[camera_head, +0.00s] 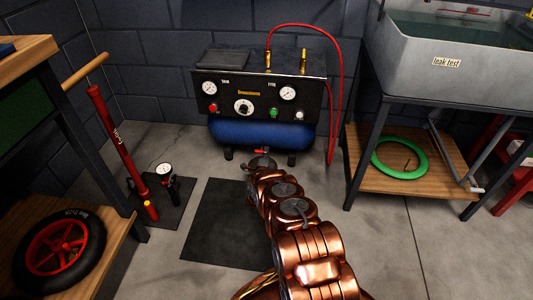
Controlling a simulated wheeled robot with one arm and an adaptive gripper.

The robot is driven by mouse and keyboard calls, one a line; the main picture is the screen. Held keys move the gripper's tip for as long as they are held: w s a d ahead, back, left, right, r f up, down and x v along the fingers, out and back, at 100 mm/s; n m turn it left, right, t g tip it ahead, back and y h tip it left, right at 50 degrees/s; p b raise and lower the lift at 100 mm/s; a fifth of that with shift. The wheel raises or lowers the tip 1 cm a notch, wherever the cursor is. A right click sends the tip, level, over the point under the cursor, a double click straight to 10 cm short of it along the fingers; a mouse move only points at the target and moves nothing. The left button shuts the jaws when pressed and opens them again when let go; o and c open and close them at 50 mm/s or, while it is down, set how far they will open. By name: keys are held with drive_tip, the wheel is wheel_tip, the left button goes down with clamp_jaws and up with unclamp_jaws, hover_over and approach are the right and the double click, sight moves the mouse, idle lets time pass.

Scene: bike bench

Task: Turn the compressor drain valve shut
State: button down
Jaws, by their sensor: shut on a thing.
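The compressor (258,95) stands against the back wall, with a black panel with gauges and knobs above a blue tank (245,133). A small red handle (262,151), which looks like the drain valve's, shows below the tank's front. My copper-coloured arm reaches from the bottom of the picture to it. My gripper (261,158) is at this handle, shut on it. The fingers are small and dark here, and the arm hides part of the valve. The handle looks roughly level, but its exact angle is hard to tell.
A red floor pump (117,140) and a wheel (59,250) are at left. A wooden shelf with a green tyre (399,157) stands at right under the leak test basin (450,62). A red hose (342,70) hangs beside the compressor. A dark mat (215,225) lies in front.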

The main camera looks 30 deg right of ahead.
drive_tip(key=c, duration=1.2)
unclamp_jaws()
drive_tip(key=v, duration=1.2)
